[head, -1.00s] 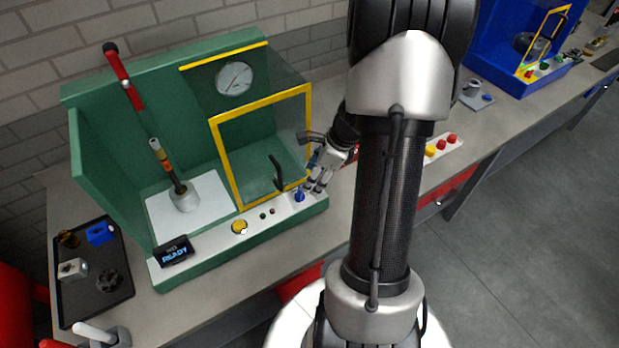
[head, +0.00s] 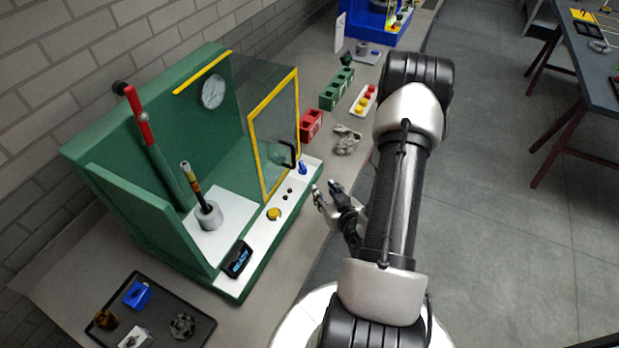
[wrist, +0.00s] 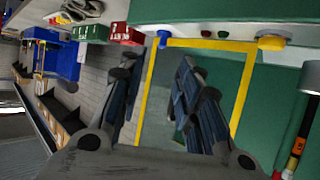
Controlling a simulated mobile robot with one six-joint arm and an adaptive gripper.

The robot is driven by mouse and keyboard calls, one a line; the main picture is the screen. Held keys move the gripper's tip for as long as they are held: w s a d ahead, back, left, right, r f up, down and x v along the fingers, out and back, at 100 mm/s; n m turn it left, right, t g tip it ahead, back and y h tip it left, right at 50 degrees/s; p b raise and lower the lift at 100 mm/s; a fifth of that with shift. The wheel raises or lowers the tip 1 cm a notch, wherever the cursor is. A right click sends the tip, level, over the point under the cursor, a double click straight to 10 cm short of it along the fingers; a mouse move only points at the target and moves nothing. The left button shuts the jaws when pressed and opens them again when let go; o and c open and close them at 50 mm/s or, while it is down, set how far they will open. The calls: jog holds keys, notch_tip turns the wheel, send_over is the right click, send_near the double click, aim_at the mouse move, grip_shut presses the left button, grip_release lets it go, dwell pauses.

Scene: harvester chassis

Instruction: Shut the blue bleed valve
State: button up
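The blue bleed valve (head: 303,168) is a small blue knob at the far end of the white strip along the front of the green test bench (head: 113,213). It also shows in the wrist view (wrist: 163,38), at the top near the yellow door frame. I cannot tell its exact turn position. My gripper (head: 325,191) is in front of the bench, apart from the valve. In the wrist view my gripper (wrist: 158,62) has its fingers spread wide with nothing between them.
The yellow-framed clear door (head: 272,140) with a black handle stands beside the valve. A yellow button (head: 274,214) and a display (head: 238,259) are on the same strip. A red block (head: 312,125) and grey gloves (head: 346,139) lie beyond the bench. A black tray (head: 197,316) is at lower left.

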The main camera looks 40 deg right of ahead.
jog(key=b, duration=1.5)
send_near(303, 167)
jog(key=f+b, duration=0.1)
jog(key=b, duration=0.3)
jog(key=shift+w+d, duration=0.1)
jog(key=shift+w, duration=0.05)
jog(key=shift+b, duration=0.5)
jog(key=x, duration=0.3)
jog(key=b+x, duration=0.1)
jog(key=x, duration=0.4)
jog(key=shift+w+d+r, duration=0.15)
jog(key=shift+w+r, duration=0.1)
jog(key=shift+w, duration=0.15)
jog(key=shift+c, duration=0.4)
jog(key=c, duration=0.6)
jog(key=shift+c, duration=0.2)
